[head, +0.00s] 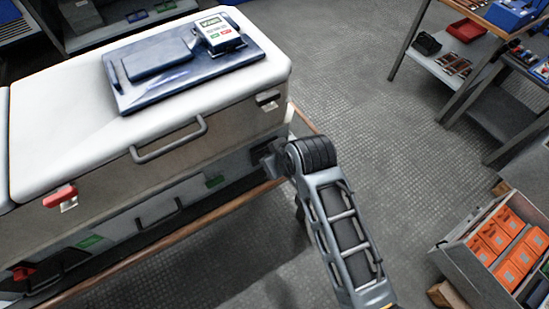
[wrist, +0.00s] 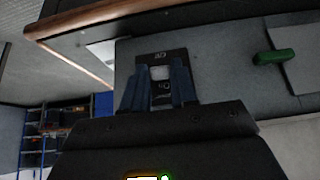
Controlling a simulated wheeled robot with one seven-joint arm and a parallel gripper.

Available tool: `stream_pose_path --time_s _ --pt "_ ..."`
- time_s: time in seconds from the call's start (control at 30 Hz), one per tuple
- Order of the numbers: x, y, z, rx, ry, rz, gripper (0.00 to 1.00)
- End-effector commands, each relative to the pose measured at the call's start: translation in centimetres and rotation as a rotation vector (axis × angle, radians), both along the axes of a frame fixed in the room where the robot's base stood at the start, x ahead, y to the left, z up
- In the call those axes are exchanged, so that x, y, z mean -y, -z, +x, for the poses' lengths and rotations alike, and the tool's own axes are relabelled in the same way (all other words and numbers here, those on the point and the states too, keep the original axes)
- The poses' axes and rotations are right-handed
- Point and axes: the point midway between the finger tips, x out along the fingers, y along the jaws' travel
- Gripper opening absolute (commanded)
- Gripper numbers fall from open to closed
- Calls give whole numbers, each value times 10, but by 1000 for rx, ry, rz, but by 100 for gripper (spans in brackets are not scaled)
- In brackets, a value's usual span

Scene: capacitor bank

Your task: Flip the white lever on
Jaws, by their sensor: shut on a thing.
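The white lever (wrist: 160,73) shows in the wrist view on a small dark switch plate (wrist: 155,56) with pale markings above and below it. The plate is on the grey side of a cabinet. My gripper (wrist: 157,88) has its two dark fingers on either side of the lever and is shut on it. In the head view my gripper (head: 268,161) is against the right end of the long grey cabinet's (head: 225,120) front, low down. There the lever is hidden by my gripper and wrist.
A green part (wrist: 274,57) sits right of the switch plate in the wrist view. A wooden edge (wrist: 110,14) runs close by. A blue panel with a meter (head: 220,32) lies on the cabinet's white top. A crate of orange boxes (head: 470,255) stands right; floor between is clear.

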Motion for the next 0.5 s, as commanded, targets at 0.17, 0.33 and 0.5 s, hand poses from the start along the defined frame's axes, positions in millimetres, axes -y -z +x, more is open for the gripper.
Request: stream_pose_path --time_s 0.17,0.33,0.5 --pt "0 0 0 0 1 -1 36" --pt "0 0 0 1 0 1 52" --pt "0 0 0 1 0 1 53"
